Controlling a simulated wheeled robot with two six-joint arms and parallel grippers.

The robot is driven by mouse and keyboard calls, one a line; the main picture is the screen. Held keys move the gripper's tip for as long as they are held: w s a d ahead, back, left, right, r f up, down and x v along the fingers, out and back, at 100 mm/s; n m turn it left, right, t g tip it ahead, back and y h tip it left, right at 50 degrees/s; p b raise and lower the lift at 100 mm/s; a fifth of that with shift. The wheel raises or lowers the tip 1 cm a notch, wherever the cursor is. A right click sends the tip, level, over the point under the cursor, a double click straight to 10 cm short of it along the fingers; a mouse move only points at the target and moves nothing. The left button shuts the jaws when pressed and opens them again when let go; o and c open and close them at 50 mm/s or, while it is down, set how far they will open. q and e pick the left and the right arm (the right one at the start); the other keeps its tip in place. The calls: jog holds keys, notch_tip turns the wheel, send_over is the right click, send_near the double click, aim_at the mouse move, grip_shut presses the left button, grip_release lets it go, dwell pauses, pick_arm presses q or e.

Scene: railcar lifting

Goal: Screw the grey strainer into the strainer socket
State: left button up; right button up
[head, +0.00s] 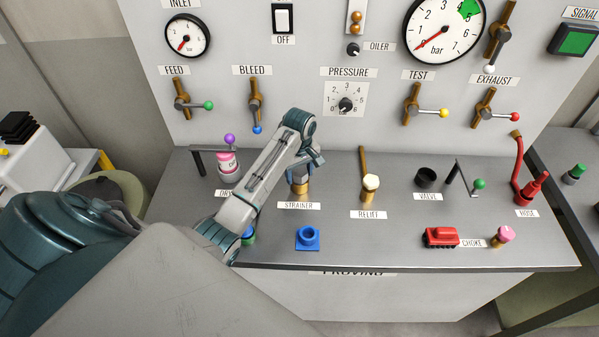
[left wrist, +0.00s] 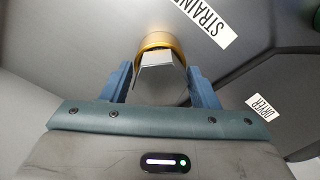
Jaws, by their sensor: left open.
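The grey strainer (head: 298,174) is at the brass strainer socket (head: 300,190), behind the STRAINER label on the bench; my arm partly covers it. In the left wrist view the strainer (left wrist: 162,80) is a grey faceted body against the round brass socket (left wrist: 162,41). How deep it sits cannot be told. My left gripper (head: 306,160) is over it, pointing down. In the left wrist view my left gripper (left wrist: 160,69) is open, with one blue finger on each side of the strainer. My right gripper is not in view.
The brass relief fitting (head: 370,186) with its upright lever stands to the right. A blue socket piece (head: 308,238) lies in front. The pink dryer part (head: 227,163) is to the left. The panel with valve handles rises behind. Bare bench lies between the fittings.

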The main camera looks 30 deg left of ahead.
pick_arm(q)
jog(key=n, duration=0.8)
jog(key=shift+n, duration=0.3)
jog(key=c, duration=0.5)
jog(key=m, duration=0.4)
jog(key=shift+r, duration=0.1)
jog(key=shift+c, duration=0.3)
jog(key=shift+o, duration=0.2)
jog(key=m, duration=0.9)
jog(key=shift+w+f+m, duration=0.15)
jog(key=shift+f+m, duration=0.2)
jog(key=shift+m, duration=0.55)
